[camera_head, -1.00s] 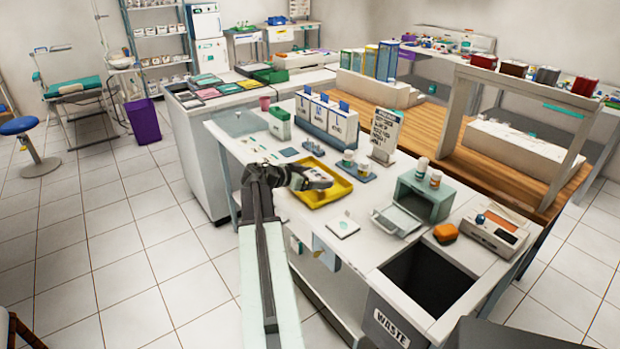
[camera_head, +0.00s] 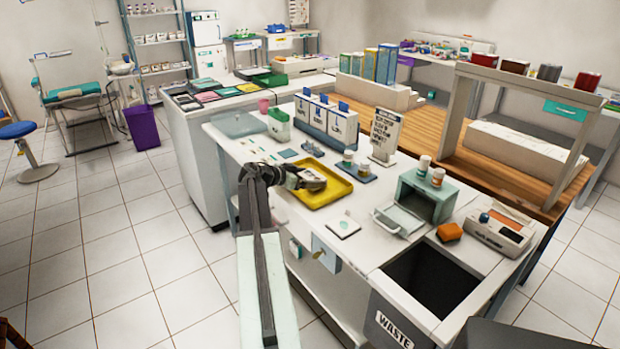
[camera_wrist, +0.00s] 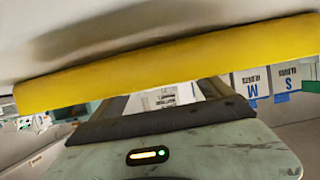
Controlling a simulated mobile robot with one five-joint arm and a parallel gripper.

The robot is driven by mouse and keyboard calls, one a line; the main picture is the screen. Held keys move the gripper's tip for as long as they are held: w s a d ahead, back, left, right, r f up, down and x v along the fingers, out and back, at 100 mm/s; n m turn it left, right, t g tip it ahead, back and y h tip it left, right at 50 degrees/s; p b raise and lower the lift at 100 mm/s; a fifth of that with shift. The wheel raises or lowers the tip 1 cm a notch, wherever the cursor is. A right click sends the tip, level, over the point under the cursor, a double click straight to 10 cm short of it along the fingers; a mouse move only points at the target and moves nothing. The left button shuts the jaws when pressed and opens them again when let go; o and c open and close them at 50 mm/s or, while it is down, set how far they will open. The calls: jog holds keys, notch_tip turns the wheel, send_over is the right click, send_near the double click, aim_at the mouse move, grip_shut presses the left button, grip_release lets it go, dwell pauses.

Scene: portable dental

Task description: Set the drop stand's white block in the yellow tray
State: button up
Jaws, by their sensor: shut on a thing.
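The yellow tray (camera_head: 336,197) lies on the white counter in the head view. My gripper (camera_head: 314,183) is low over the tray's left part. A pale piece at its fingertips looks like the white block (camera_head: 317,186), small and partly covered by the gripper. In the wrist view the tray's yellow wall (camera_wrist: 170,75) crosses the picture, and my dark fingers (camera_wrist: 165,95) run behind it, so their tips and the held piece are hidden. A small blue-grey stand (camera_head: 367,179) with white bottles, perhaps the drop stand, is just right of the tray.
A white card (camera_head: 343,231) lies in front of the tray. Glove boxes (camera_head: 325,120) and an upright sign (camera_head: 384,133) stand behind.

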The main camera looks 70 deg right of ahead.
jog(key=shift+f, duration=0.2)
jog(key=o, duration=1.3)
jog(key=shift+r, duration=0.35)
jog(key=p+v, duration=0.5)
jog(key=v, duration=0.7)
jog(key=shift+f, duration=0.15)
